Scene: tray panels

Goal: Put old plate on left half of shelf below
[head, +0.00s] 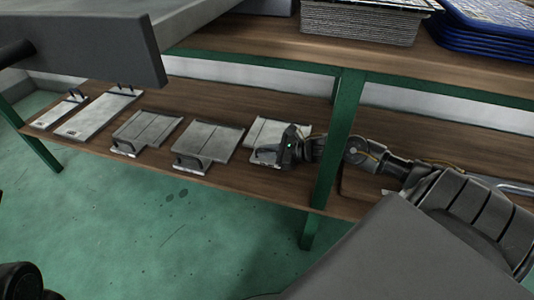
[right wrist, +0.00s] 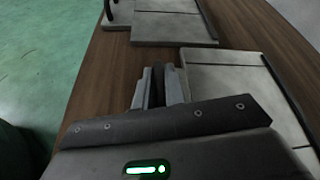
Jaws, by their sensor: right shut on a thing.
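The grey plate (head: 268,131) lies flat on the left half of the wooden lower shelf (head: 235,175), at the right end of a row of similar plates. My right gripper (head: 265,152) is at its front edge, shut on its handle. In the right wrist view the fingers (right wrist: 158,88) close around a dark upright handle, and the plate (right wrist: 225,78) lies beside them to the right. The gripper body hides part of the plate. My left gripper is not in view.
Several grey plates with dark handles, such as this one (head: 205,141), lie to the left on the lower shelf. A green post (head: 335,150) stands just right of the held plate. The upper shelf (head: 270,40) carries a grey stack (head: 360,22) and blue trays (head: 485,40).

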